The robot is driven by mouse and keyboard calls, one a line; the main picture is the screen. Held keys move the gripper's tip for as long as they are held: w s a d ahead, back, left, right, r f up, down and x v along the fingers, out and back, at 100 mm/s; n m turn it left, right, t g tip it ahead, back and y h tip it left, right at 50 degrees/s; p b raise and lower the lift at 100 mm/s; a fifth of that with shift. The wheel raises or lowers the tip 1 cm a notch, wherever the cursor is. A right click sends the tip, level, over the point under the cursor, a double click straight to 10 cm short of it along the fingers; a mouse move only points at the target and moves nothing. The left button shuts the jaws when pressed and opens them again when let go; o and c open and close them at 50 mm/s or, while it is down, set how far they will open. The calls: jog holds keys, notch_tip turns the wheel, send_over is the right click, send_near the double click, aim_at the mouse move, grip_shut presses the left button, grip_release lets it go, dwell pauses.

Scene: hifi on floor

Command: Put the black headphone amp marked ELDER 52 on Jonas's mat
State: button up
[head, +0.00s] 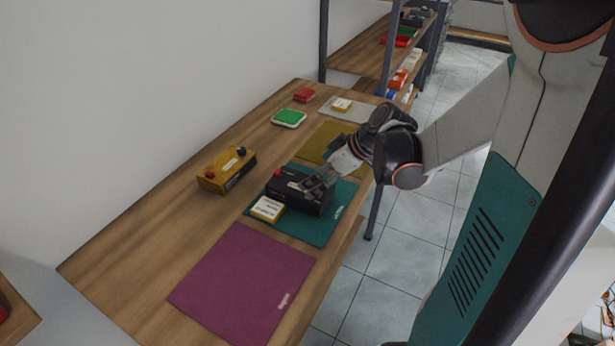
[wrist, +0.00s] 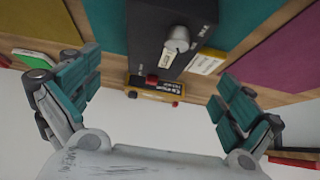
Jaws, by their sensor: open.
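A black amp-like box (head: 300,192) with a red knob sits on the teal mat (head: 322,228) in the head view. In the wrist view the black box (wrist: 165,30) shows a silver knob, a red button and small white lettering I cannot read. My gripper (head: 318,180) is at the box's right end in the head view, its fingers open; contact is hard to tell. In the wrist view its open fingers (wrist: 158,92) are spread wide. The magenta mat (head: 243,283) and olive mat (head: 328,142) lie on either side. Their name labels are too small to read.
A small white-and-yellow box (head: 267,208) stands close beside the black box on the teal mat. A yellow device (head: 227,170), a green-and-white box (head: 289,118) and a red box (head: 304,95) stand along the wall side. The magenta mat is empty. A grey mat (head: 345,112) holds a small box.

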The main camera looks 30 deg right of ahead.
jog(key=shift+p+v, duration=0.3)
jog(key=shift+v, duration=1.3)
